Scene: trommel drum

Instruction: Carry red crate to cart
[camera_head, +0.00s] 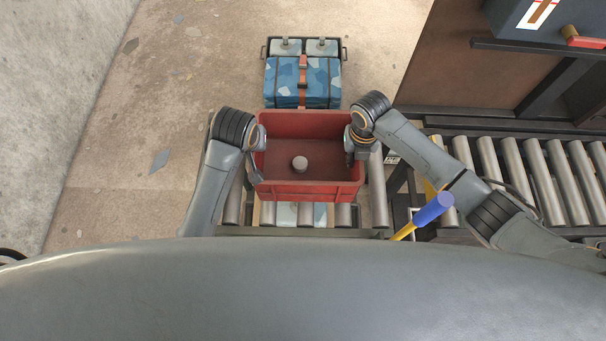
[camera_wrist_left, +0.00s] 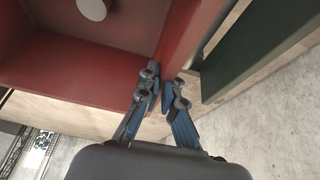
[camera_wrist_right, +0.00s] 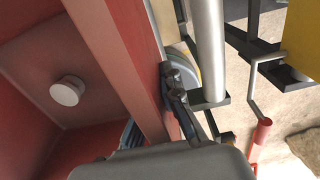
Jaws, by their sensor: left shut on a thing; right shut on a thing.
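The red crate (camera_head: 310,188) is in the middle of the head view, over or on a short roller conveyor (camera_head: 232,200); I cannot tell if it touches the rollers. A small pale round piece (camera_head: 300,163) is on its floor. My left gripper (camera_head: 256,160) is shut on the crate's left wall, and the left wrist view shows its fingers (camera_wrist_left: 165,95) on both sides of that wall. My right gripper (camera_head: 350,155) is shut on the right wall; one finger (camera_wrist_right: 172,85) shows outside it, the other is mostly hidden. I cannot make out a cart for certain.
A dark-framed carrier (camera_head: 344,52) with a blue patterned bundle (camera_head: 290,85) and two grey cases stands just beyond the crate. A longer roller conveyor (camera_head: 545,180) runs off right. A blue-handled tool (camera_head: 432,208) is near my right arm. Floor (camera_head: 150,110) is open on the left.

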